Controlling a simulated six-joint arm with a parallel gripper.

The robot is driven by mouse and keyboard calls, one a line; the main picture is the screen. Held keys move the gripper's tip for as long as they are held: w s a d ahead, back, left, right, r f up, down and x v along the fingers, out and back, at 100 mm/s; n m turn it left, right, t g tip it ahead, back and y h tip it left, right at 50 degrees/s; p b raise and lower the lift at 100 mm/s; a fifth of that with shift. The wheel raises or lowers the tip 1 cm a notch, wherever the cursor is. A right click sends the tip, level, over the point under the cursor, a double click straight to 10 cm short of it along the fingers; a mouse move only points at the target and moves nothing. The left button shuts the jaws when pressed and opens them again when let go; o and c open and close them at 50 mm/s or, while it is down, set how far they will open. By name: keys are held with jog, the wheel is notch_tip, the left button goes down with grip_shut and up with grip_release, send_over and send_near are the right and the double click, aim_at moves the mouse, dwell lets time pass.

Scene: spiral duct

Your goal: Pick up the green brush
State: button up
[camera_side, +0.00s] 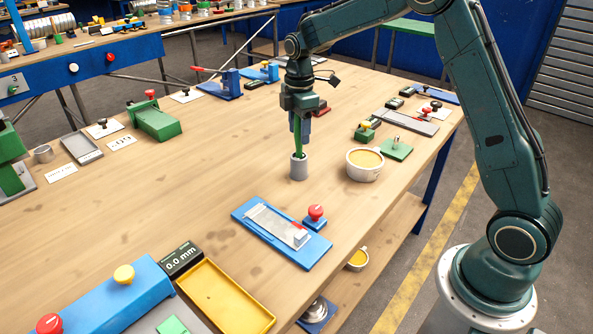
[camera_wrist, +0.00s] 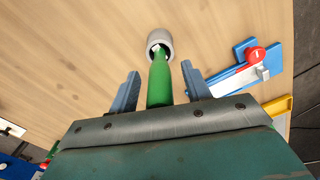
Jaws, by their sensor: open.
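The green brush (camera_side: 298,145) stands upright in a small grey cup (camera_side: 299,169) near the middle of the wooden table. In the wrist view the green brush (camera_wrist: 159,80) points up between my fingers, with its lower end inside the cup (camera_wrist: 160,40). My gripper (camera_side: 299,128) is right above the cup, around the upper part of the brush. In the wrist view my gripper (camera_wrist: 160,84) is open, with a visible gap between each finger and the brush. The top of the brush is hidden by my gripper.
A white bowl with yellow contents (camera_side: 364,164) stands close to the right of the cup. A blue fixture (camera_side: 281,232) with a red knob (camera_side: 316,212) nearby lies in front. A yellow tray (camera_side: 226,296) is at the front edge. The table left of the cup is clear.

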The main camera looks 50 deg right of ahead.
grip_shut()
jog(key=shift+r, duration=0.15)
notch_tip(320, 180, up, 20)
dwell(0.8)
dwell(0.5)
